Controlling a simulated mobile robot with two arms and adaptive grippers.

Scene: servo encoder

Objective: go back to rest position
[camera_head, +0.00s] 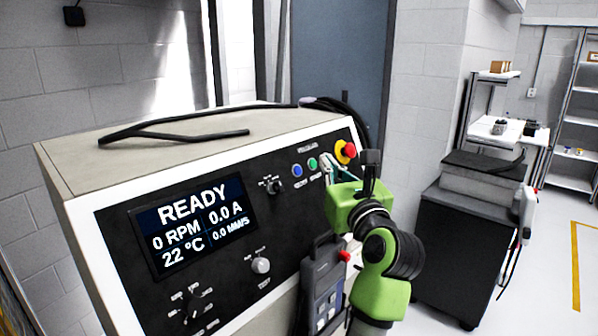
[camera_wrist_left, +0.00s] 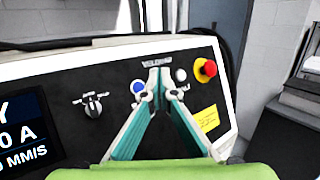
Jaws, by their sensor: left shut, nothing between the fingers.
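My left gripper (camera_head: 330,165) is in front of the upper right of a black control panel (camera_head: 120,240). In the left wrist view its two fingers (camera_wrist_left: 163,80) meet at the tips, shut and empty. The tips lie over the panel between a blue button (camera_wrist_left: 137,87) and a white button (camera_wrist_left: 181,75). The green button (camera_head: 312,163) shows in the head view, but the fingers hide it in the wrist view. I cannot tell whether the tips touch the panel. My right gripper is not in view.
The panel's display (camera_head: 195,228) reads READY, 0 RPM. A red emergency stop (camera_head: 347,149) is close to my left gripper. A grey pendant (camera_head: 323,285) hangs below it. A black cable (camera_head: 170,133) lies on top. A dark cabinet (camera_head: 455,250) stands at right, with open floor beyond.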

